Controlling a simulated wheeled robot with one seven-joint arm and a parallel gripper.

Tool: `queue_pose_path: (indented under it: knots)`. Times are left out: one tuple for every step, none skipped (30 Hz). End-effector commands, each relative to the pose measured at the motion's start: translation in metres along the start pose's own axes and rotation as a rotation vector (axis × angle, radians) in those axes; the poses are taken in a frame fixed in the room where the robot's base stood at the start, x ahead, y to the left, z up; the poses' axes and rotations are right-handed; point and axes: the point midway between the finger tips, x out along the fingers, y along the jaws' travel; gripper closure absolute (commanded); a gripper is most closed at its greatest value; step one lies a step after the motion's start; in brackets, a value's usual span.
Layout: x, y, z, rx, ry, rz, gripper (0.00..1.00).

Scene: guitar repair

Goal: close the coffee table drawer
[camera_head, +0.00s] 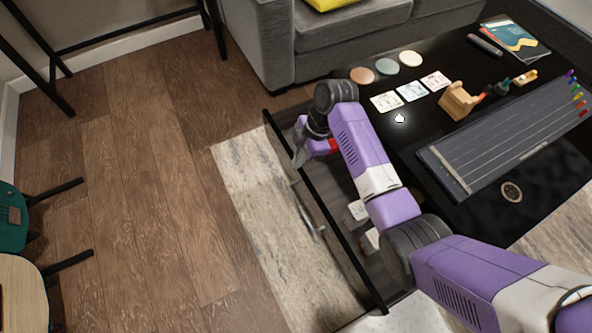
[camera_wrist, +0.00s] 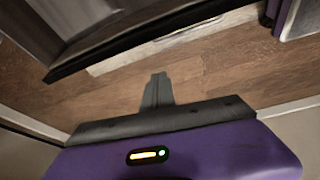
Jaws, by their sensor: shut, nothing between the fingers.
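The black coffee table (camera_head: 425,135) fills the right of the head view. Its drawer stands open toward the left; the drawer's black front edge (camera_head: 345,248) runs diagonally, with a metal handle (camera_head: 309,218) on its outer side. My gripper (camera_head: 299,158) is near the far end of the drawer front, pointing down; whether it touches the front cannot be told. In the wrist view my gripper's fingers (camera_wrist: 157,88) are shut together and empty, above the floor. A dark panel with a black edge, seemingly the drawer (camera_wrist: 130,42), lies beyond them. My arm hides part of the drawer's inside.
Small light items (camera_head: 358,210) lie in the drawer. The tabletop holds coasters (camera_head: 387,66), cards (camera_head: 411,91), a wooden stand (camera_head: 458,101) and a long stringed board (camera_head: 510,130). A grey sofa (camera_head: 262,45) stands behind. Wood floor (camera_head: 165,190) and a rug (camera_head: 245,185) lie clear to the left.

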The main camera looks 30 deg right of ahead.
Motion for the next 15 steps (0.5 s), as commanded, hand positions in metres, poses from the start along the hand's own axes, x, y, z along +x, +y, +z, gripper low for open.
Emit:
queue_pose_path:
  knots:
    - [-0.001, -0.01, -0.001, -0.044, 0.004, -0.04, 1.0]
    - [-0.001, -0.014, -0.001, -0.069, 0.005, -0.056, 1.0]
    - [-0.001, -0.018, -0.001, -0.095, 0.006, -0.073, 1.0]
    - [-0.001, -0.019, -0.001, -0.109, 0.006, -0.079, 1.0]
    - [-0.001, -0.02, 0.0, -0.12, 0.006, -0.081, 1.0]
    - [0.001, -0.02, 0.0, -0.128, 0.006, -0.081, 1.0]
    - [0.003, -0.02, 0.0, -0.132, 0.006, -0.081, 1.0]
    - [0.006, -0.02, 0.0, -0.134, 0.006, -0.081, 1.0]
    - [0.01, -0.021, 0.0, -0.134, 0.006, -0.081, 1.0]
    - [0.014, -0.021, 0.0, -0.134, 0.006, -0.081, 1.0]
    - [0.018, -0.021, 0.0, -0.133, 0.006, -0.081, 1.0]
    - [0.025, -0.022, 0.0, -0.132, 0.006, -0.081, 1.0]
    - [0.031, -0.023, 0.0, -0.132, 0.006, -0.082, 1.0]
    - [0.037, -0.023, 0.001, -0.132, 0.006, -0.081, 1.0]
    - [0.045, -0.024, 0.001, -0.131, 0.006, -0.081, 1.0]
